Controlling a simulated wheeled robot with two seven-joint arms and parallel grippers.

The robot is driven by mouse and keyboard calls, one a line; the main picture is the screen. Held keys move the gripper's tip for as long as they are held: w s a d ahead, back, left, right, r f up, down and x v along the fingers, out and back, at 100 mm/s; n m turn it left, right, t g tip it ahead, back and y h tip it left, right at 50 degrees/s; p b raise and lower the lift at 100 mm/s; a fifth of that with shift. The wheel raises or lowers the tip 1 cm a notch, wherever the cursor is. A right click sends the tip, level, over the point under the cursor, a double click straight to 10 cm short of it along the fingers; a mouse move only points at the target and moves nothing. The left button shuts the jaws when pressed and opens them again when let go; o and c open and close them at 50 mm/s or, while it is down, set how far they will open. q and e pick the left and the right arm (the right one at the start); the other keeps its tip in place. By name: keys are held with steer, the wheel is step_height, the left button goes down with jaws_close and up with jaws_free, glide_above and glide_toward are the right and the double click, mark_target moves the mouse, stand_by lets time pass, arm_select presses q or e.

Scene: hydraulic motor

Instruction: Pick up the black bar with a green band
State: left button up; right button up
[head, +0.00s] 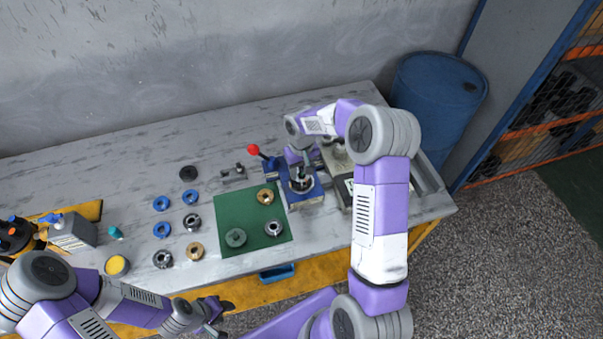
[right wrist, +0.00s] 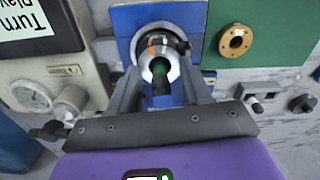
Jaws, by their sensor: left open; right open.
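The black bar with a green band (right wrist: 161,84) stands in the middle of a silver round fitting (right wrist: 150,45) on a blue press base (right wrist: 127,18). In the head view the bar (head: 301,173) is small and partly covered by my arm. My right gripper (right wrist: 160,88) is open, with one finger on each side of the bar. I cannot tell whether the fingers touch it. In the head view the right gripper (head: 299,164) is over the press base. My left gripper (head: 218,312) is open and empty near the table's front edge.
A green mat (head: 225,211) with several metal rings lies left of the press. Blue, silver and brass rings lie further left. A red-knobbed lever (head: 253,150) rises beside the press. A gauge box (right wrist: 40,80) stands close by. A blue barrel (head: 437,105) stands behind the table's right end.

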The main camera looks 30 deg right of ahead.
steer(key=shift+c, duration=0.3)
jaws_close()
step_height(320, 180, up, 10)
steer(key=shift+r+p, duration=0.1)
steer(key=shift+p, duration=0.55)
steer(key=shift+r+p, duration=1.45)
steer(key=shift+r, duration=0.25)
